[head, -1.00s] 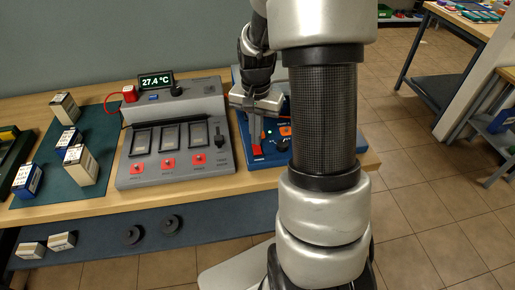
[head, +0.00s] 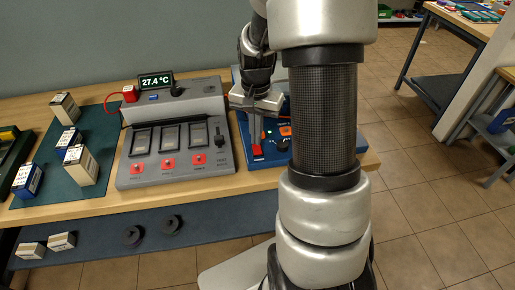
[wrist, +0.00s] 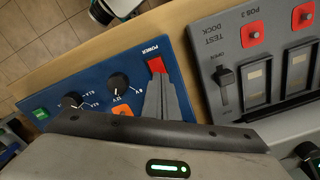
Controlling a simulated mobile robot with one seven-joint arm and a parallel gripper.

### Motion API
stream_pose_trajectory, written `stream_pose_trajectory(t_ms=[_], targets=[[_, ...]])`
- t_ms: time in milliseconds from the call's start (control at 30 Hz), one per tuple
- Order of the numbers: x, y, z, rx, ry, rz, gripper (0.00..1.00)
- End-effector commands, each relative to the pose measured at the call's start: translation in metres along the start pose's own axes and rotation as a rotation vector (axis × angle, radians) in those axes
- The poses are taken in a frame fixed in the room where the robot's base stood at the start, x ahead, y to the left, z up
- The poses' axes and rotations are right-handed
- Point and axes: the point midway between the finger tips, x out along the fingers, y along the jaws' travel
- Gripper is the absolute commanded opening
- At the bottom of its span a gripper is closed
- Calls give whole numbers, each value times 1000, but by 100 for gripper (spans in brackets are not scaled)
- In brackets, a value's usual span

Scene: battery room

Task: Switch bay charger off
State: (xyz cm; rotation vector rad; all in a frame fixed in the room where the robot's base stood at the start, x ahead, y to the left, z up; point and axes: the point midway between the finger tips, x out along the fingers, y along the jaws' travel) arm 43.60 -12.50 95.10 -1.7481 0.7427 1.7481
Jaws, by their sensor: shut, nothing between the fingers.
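The bay charger is a blue panel (wrist: 98,75) with a red switch (wrist: 156,65) marked POWER, two black knobs, an orange button (wrist: 122,110) and a green button (wrist: 40,114). In the head view the charger (head: 268,160) sits at the right end of the bench, partly hidden by my arm. The red switch (head: 257,152) is near its front left. My gripper (head: 257,138) is shut and empty, pointing down just behind the switch. In the wrist view the fingertips (wrist: 160,80) overlap the switch's edge; I cannot tell whether they touch it.
A grey test dock (head: 172,165) with slots and red buttons stands close to the left of the charger. A temperature display (head: 156,81) stands behind it. Several boxed batteries (head: 81,165) stand on a green mat (head: 60,190) at the left. The bench edge (head: 225,186) is close in front.

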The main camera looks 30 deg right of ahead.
Motion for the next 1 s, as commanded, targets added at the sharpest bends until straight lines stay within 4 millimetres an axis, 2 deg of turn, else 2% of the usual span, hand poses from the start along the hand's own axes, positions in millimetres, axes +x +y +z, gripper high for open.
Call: stream_pose_trajectory(t_ms=[1000], targets=[[10, 0, 0, 0, -1, 0, 0]])
